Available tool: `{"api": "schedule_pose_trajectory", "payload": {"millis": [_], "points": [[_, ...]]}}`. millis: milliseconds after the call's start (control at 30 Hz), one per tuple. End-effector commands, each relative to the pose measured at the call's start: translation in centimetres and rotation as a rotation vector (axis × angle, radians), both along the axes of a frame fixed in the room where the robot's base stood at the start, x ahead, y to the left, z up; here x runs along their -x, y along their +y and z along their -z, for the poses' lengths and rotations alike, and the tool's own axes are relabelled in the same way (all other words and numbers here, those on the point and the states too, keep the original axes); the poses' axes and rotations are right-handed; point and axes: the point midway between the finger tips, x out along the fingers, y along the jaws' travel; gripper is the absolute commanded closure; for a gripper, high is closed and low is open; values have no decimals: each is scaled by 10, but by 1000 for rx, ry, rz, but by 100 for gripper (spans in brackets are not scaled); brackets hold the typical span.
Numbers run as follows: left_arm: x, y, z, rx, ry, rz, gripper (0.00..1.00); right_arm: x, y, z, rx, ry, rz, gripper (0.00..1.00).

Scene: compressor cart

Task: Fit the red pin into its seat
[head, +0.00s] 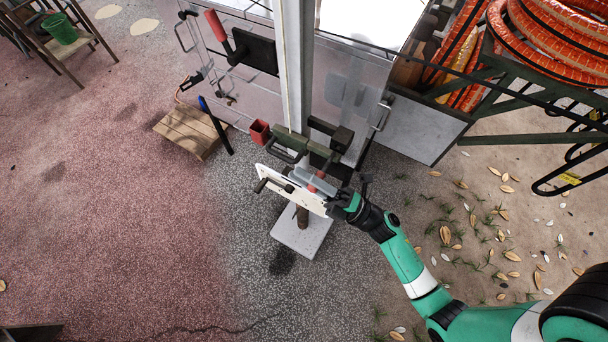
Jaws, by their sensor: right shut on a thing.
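My right gripper (324,188) reaches in from the lower right to a white plate (290,192) at the foot of the upright post. It is shut on the red pin (313,183), of which only a small red piece shows at the fingers. The fingers and the grey and green clamp parts hide the rest of the pin. I cannot make out its seat, or whether the pin touches it. My left gripper is not in view.
The pale post (294,70) rises just behind the gripper. A red cup (259,131) and dark clamp parts sit beside it. A clear panel with handles stands behind. Orange hoses (560,40) lie on a rack at the upper right. The floor at left is mostly clear.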

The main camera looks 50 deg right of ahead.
Motion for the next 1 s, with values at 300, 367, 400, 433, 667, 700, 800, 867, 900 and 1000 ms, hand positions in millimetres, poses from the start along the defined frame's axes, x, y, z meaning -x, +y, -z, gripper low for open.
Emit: {"api": "schedule_pose_trajectory", "payload": {"millis": [300, 367, 400, 433, 667, 700, 800, 867, 900, 1000], "points": [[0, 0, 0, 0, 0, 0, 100, -1, -6, 0, 0, -1, 1, 100], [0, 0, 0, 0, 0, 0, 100, -2, -7, 0, 0, -1, 1, 100], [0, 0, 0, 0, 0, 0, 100, -2, -8, 0, 0, -1, 1, 100], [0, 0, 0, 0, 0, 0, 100, -2, -9, 0, 0, -1, 1, 100], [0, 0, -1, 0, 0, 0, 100, -3, -15, -1, 0, -2, 1, 100], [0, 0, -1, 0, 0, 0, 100, -3, -16, 0, 0, -2, 1, 100], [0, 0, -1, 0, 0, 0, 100, -4, -18, 0, 0, -1, 1, 100], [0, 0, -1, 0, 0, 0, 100, -4, -20, 0, 0, 0, 1, 100], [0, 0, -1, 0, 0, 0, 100, -4, -21, 0, 0, 0, 1, 100], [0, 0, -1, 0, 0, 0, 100, -5, -23, 0, 1, -2, 1, 100]]}}
